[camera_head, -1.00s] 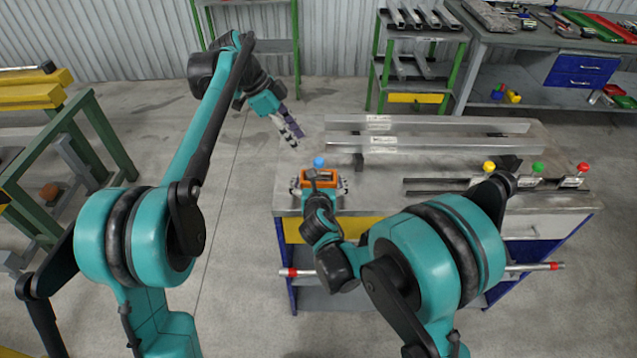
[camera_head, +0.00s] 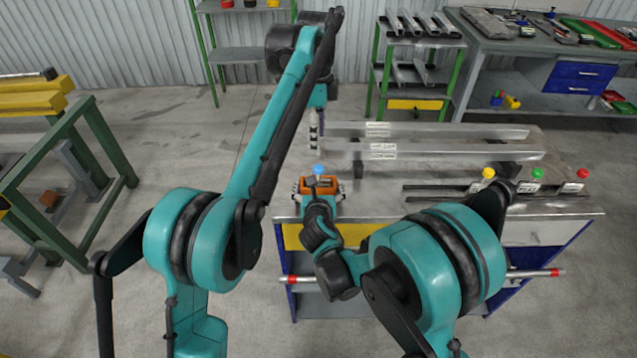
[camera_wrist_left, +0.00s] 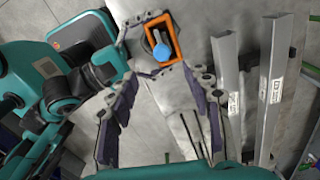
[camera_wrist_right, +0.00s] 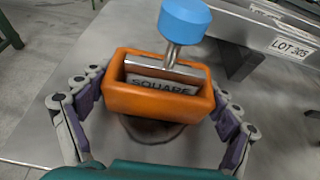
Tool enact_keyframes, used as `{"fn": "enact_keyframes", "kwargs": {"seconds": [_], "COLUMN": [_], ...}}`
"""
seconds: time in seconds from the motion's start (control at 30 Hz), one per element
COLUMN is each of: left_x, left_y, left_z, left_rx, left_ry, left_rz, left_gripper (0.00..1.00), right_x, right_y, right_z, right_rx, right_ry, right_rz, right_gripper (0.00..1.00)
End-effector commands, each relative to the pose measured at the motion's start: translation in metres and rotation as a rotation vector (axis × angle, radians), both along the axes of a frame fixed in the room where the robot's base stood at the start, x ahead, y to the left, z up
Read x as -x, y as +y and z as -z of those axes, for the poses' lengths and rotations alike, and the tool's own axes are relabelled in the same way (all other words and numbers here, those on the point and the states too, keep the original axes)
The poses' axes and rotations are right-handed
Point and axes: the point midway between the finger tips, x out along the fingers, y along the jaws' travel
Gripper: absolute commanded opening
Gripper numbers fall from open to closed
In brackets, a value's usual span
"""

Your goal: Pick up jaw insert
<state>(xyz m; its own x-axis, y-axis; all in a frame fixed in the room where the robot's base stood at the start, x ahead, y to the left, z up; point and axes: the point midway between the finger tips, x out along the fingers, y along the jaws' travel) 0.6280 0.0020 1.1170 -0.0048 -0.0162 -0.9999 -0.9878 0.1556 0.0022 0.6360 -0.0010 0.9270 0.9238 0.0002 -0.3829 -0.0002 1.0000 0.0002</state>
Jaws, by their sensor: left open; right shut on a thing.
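The jaw insert with a blue knob (camera_head: 319,169) stands in an orange holder (camera_head: 320,183) at the table's left end. In the right wrist view its metal plate (camera_wrist_right: 165,82) reads "SQUARE" and its knob (camera_wrist_right: 185,18) sticks up. My right gripper (camera_head: 319,189) is shut on the orange holder, with a finger on each side. My left gripper (camera_head: 314,146) is open and empty, pointing down above and slightly behind the knob. In the left wrist view the knob (camera_wrist_left: 161,52) and holder (camera_wrist_left: 176,23) show beyond the spread left fingers.
Long metal profiles (camera_head: 430,151) lie along the back of the table (camera_head: 400,208). Yellow (camera_head: 488,173), green (camera_head: 537,173) and red (camera_head: 582,174) knobbed pieces stand at the right. A green-framed stand (camera_head: 60,180) is on the left.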

Motion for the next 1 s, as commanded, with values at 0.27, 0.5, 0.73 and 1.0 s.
{"fn": "enact_keyframes", "kwargs": {"seconds": [0.27,0.5,0.73,1.0], "left_x": [0.0,0.0,-0.003,-0.002], "left_y": [-0.001,-0.001,-0.002,-0.002], "left_z": [0.043,0.066,0.099,0.116], "left_rx": [-0.019,-0.017,-0.017,-0.017], "left_ry": [-0.005,-0.005,-0.005,-0.005], "left_rz": [0.005,0.004,0.004,0.004], "left_gripper": [0.5,0.5,0.5,0.5], "right_x": [0.0,0.0,0.0,0.0], "right_y": [0.0,0.0,0.0,0.0], "right_z": [0.0,0.0,0.0,0.0], "right_rx": [-0.001,-0.001,-0.001,-0.001], "right_ry": [0.0,0.0,0.0,0.0], "right_rz": [0.0,-0.001,-0.001,0.0], "right_gripper": [0.57,0.57,0.57,0.57]}}
